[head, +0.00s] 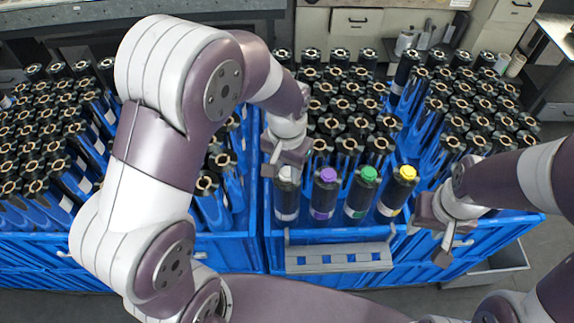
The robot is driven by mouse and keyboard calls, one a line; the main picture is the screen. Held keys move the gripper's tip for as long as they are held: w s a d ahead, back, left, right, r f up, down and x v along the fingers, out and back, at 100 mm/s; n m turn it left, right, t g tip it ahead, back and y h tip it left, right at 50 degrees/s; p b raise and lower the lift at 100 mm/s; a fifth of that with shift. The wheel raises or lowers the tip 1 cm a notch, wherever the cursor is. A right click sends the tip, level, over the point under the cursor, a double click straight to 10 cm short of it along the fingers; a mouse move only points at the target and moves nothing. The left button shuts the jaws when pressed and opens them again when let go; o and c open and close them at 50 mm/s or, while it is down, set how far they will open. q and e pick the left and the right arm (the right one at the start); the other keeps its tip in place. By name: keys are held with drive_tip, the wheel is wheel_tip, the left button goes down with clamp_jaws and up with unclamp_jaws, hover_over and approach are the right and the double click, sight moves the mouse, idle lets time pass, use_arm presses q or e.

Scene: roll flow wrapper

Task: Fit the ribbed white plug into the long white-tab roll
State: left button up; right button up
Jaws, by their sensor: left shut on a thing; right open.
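My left gripper (287,160) points down over the leftmost roll of the front row and is shut on the white plug (288,175). The plug is mostly hidden by the fingers, and its ribs are too small to make out. Below it stands a dark roll (287,200) with a pale band low on its side. The plug is at the top of this roll; I cannot tell how deep it sits. My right gripper (440,235) is open and empty at the right, in front of the blue crate's edge.
Beside it stand dark rolls with a purple plug (325,175), a green plug (368,174) and a yellow plug (407,172). A grey rack (338,260) hangs on the blue crate's (405,255) front. Many black-topped rolls (335,125) fill the crates behind.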

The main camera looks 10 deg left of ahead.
sight(287, 172)
use_arm(q)
drive_tip(key=shift+w, duration=0.1)
drive_tip(key=shift+s, duration=0.2)
drive_tip(key=shift+f, duration=0.6)
drive_tip(key=o, duration=0.7)
wheel_tip(287, 172, up, 11)
drive_tip(key=p, duration=0.9)
